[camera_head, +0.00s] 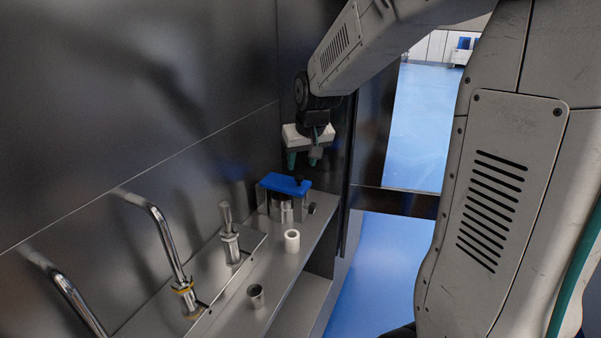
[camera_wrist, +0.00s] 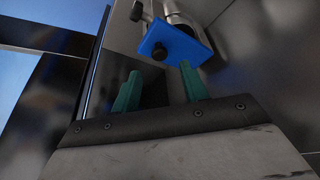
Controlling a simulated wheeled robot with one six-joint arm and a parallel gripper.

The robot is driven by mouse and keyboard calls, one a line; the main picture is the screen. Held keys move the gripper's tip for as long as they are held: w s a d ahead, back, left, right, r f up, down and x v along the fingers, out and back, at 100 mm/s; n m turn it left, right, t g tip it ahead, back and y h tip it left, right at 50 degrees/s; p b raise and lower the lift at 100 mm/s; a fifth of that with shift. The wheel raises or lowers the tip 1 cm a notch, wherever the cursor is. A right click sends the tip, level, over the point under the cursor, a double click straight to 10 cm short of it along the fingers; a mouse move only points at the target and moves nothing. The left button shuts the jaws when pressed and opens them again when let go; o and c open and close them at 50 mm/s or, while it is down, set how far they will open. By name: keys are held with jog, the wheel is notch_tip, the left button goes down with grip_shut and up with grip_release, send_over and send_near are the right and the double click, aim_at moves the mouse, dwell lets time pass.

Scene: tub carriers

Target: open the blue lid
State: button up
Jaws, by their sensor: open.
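The blue lid (camera_head: 285,184) is a flat blue plate on a metal box-like holder (camera_head: 289,210) on the counter against the dark wall. The lid looks closed in the head view. In the wrist view my gripper (camera_wrist: 160,80) is open with nothing between the fingers.
A white cylinder (camera_head: 292,241) and a small grey cup (camera_head: 255,294) stand on the counter (camera_head: 272,262). A metal fitting (camera_head: 230,236) and a bent chrome pipe (camera_head: 163,235) rise to the left. A dark panel (camera_head: 366,150) stands close to my gripper's right.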

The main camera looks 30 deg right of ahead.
aim_at(299, 176)
jog(key=x, duration=0.5)
jog(key=shift+f, duration=0.2)
grip_shut()
